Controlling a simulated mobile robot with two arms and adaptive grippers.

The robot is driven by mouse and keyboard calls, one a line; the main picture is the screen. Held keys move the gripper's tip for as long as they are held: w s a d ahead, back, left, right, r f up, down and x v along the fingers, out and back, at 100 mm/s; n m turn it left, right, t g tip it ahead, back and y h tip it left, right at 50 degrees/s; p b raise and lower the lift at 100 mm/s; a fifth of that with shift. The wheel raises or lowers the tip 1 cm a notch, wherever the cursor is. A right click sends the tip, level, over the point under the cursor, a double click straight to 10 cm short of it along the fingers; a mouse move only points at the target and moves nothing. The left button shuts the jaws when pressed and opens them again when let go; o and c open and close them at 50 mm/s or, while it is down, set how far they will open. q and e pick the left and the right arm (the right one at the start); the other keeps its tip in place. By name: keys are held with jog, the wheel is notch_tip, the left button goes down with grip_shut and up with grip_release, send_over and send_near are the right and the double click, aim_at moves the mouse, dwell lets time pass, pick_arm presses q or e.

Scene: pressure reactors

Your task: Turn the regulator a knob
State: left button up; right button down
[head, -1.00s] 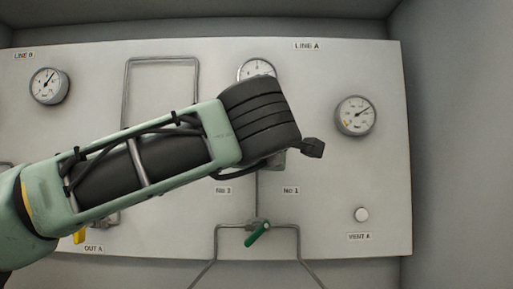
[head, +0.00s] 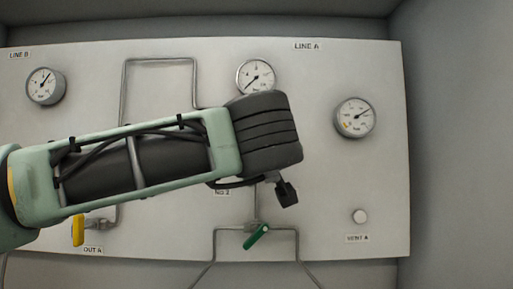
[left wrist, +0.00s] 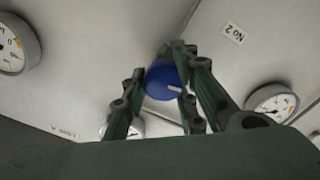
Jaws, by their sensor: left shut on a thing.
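The regulator knob (left wrist: 164,82) is round and blue with a white mark on its face, seen in the left wrist view. My left gripper (left wrist: 163,74) has its dark green fingers around the knob, on both sides of it, and is shut on it. In the head view my left arm reaches in from the left, and its black wrist (head: 266,135) hides the knob and the fingers. A gauge (head: 255,76) sits just above the wrist, its needle pointing to the lower left. My right gripper is in neither view.
The pale panel carries a right gauge (head: 354,117), a LINE B gauge (head: 45,86), a green valve handle (head: 257,237) below the wrist, a yellow handle (head: 78,230) at left, and a white VENT A button (head: 360,216). Thin pipes run along the panel.

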pick_arm(q)
jog(key=shift+s+r+m, duration=0.1)
jog(key=shift+r+m, duration=0.35)
jog(key=shift+m, duration=0.45)
jog(key=o, duration=1)
jog(key=shift+d+f, duration=0.2)
jog(key=shift+d, duration=0.1)
jog(key=shift+a+f, duration=0.1)
jog(key=shift+a, duration=0.1)
jog(key=s, duration=1.2)
jog(key=shift+w, duration=0.1)
